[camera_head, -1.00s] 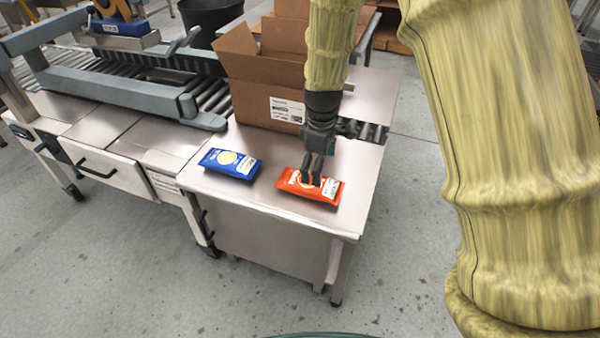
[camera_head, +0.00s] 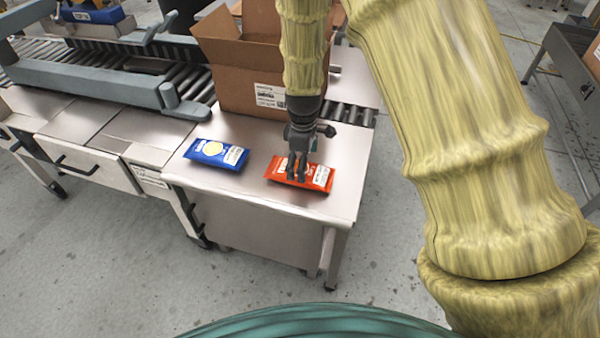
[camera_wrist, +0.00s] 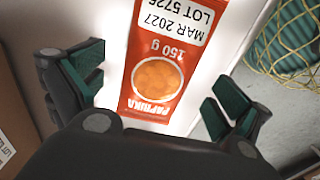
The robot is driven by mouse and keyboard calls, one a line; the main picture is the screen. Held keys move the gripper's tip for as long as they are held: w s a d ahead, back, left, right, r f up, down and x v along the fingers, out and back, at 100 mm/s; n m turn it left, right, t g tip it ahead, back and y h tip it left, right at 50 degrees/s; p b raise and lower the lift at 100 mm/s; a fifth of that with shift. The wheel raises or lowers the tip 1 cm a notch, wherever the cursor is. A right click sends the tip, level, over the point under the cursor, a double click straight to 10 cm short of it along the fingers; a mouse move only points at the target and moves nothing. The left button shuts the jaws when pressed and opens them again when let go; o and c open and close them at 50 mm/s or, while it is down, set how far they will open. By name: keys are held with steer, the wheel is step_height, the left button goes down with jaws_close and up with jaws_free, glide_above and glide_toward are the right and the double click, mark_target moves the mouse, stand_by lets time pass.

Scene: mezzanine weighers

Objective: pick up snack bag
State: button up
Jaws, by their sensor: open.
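Two snack bags lie flat on the metal table. The red-orange paprika bag (camera_head: 318,176) lies at the right, under my gripper (camera_head: 296,178). The blue bag (camera_head: 217,153) with a yellow circle lies to its left. In the wrist view the paprika bag (camera_wrist: 158,75) shows a chip picture and a white label, and lies between my gripper's two spread fingers (camera_wrist: 157,95). The fingers are open and hold nothing. In the head view they cover part of the bag. I cannot tell how high they are above the table.
An open cardboard box (camera_head: 240,75) stands on the table (camera_head: 270,205) behind the bags. A roller conveyor with a grey frame (camera_head: 85,82) is at the left. The table's front edge is close to the bags.

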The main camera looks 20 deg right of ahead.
steer(key=shift+s+f, duration=0.1)
steer(key=shift+f, duration=1.6)
steer(key=shift+d, duration=0.1)
steer(key=c, duration=1)
steer(key=shift+o, duration=0.2)
steer(key=shift+r, duration=0.1)
